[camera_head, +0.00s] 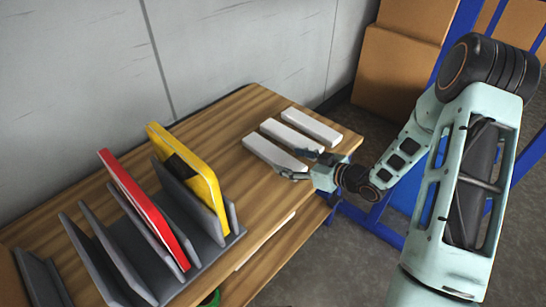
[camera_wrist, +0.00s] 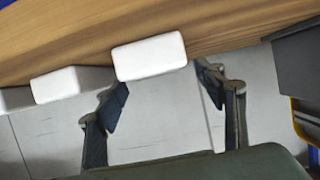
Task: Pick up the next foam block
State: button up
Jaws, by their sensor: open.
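Three white foam blocks lie side by side on the wooden table in the head view: the near block (camera_head: 272,153), the middle block (camera_head: 291,137) and the far block (camera_head: 311,126). My gripper (camera_head: 301,163) is at the right end of the near block, its fingers spread to either side of that end. In the wrist view my open gripper (camera_wrist: 164,92) faces the end of the near block (camera_wrist: 150,57), which lies between and ahead of the fingertips. The middle block (camera_wrist: 72,83) and part of the far block (camera_wrist: 15,98) are to the left. I see no grip on any block.
A grey slotted rack (camera_head: 215,245) stands on the table (camera_head: 238,121) at the left, holding a red panel (camera_head: 145,207) and a yellow panel (camera_head: 188,170). A grey wall is behind. Cardboard boxes (camera_head: 393,70) and a blue frame (camera_head: 463,25) are at the back right.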

aim_at(281, 157)
jog(key=b+x, duration=0.1)
jog(key=x, duration=0.4)
jog(key=shift+w+a+r+b, duration=0.1)
jog(key=shift+a+b, duration=0.15)
jog(key=shift+b, duration=0.15)
jog(key=c, duration=0.9)
